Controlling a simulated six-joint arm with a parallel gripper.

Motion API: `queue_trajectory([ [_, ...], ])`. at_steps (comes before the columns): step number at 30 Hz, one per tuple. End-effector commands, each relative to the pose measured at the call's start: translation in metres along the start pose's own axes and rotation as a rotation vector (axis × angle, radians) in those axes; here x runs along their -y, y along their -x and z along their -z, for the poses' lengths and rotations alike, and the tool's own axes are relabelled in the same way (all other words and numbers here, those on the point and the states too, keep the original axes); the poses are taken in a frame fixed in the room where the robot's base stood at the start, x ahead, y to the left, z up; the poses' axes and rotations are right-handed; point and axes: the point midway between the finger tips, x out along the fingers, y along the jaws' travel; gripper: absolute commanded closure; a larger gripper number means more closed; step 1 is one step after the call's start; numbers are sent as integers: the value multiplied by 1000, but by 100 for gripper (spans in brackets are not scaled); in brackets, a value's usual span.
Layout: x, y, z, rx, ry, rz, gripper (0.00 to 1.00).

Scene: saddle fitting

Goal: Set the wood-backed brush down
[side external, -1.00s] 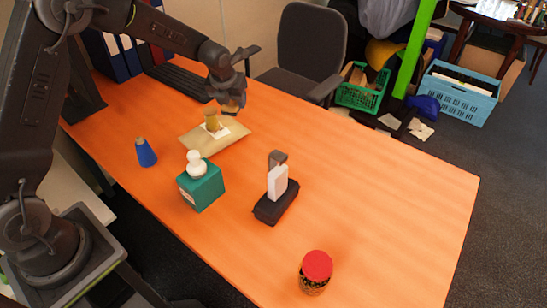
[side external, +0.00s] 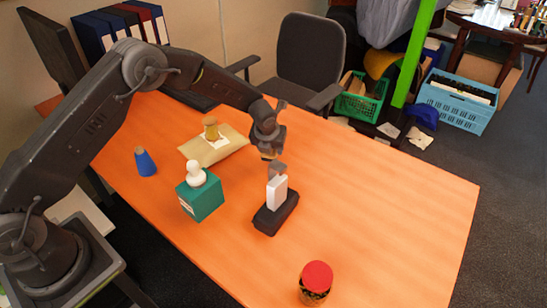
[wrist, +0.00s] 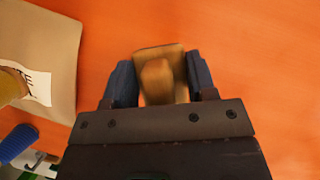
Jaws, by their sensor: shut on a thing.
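My gripper (side external: 268,150) is over the orange desk, to the right of the envelope and behind the black stand. In the wrist view its blue-grey fingers (wrist: 160,82) are shut on the wood-backed brush (wrist: 160,58), a tan block with a rounded wooden handle towards the camera. In the side view only a small tan bit of the brush (side external: 269,157) shows under the fingers. The brush seems to be above the desk; the exact gap cannot be told, and its underside is hidden.
A padded envelope (side external: 225,149) bears a yellow-brown object (side external: 210,130). A black stand (side external: 275,219) holds a white block (side external: 277,191). The desk's right side (side external: 390,205) is clear.

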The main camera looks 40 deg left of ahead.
Motion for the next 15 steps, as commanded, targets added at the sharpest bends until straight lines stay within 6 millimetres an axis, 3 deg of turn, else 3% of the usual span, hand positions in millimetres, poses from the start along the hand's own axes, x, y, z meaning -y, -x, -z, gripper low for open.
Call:
queue_trajectory([
  [5,9,-7,2,-1,0,-1,73],
  [15,8,-42,17,1,1,0,73],
])
